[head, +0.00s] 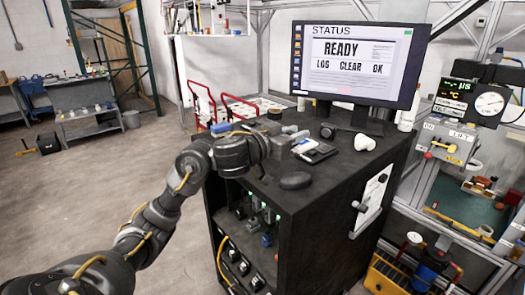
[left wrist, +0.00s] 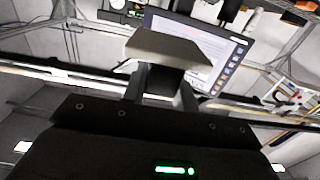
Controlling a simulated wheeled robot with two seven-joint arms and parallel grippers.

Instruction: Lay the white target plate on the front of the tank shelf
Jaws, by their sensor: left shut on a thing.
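My left gripper (head: 292,140) reaches in over the top of the black cabinet, just below the monitor. It is shut on a small pale plate, which looks like the white target plate (left wrist: 172,47). In the left wrist view the plate sits across the fingertips (left wrist: 163,85), clear of the gripper body. In the head view only a small pale patch (head: 303,146) shows at the fingertips, beside a dark flat item. A tank-like bay with a green floor (head: 468,208) stands at the right; I cannot tell which part is its shelf. My right gripper is out of view.
The black cabinet (head: 325,215) carries the monitor (head: 350,62), a white rounded object (head: 364,142) and a dark oval object (head: 295,181). A control panel (head: 447,145) stands at the right, above a yellow crate (head: 385,277). Open floor lies at the left.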

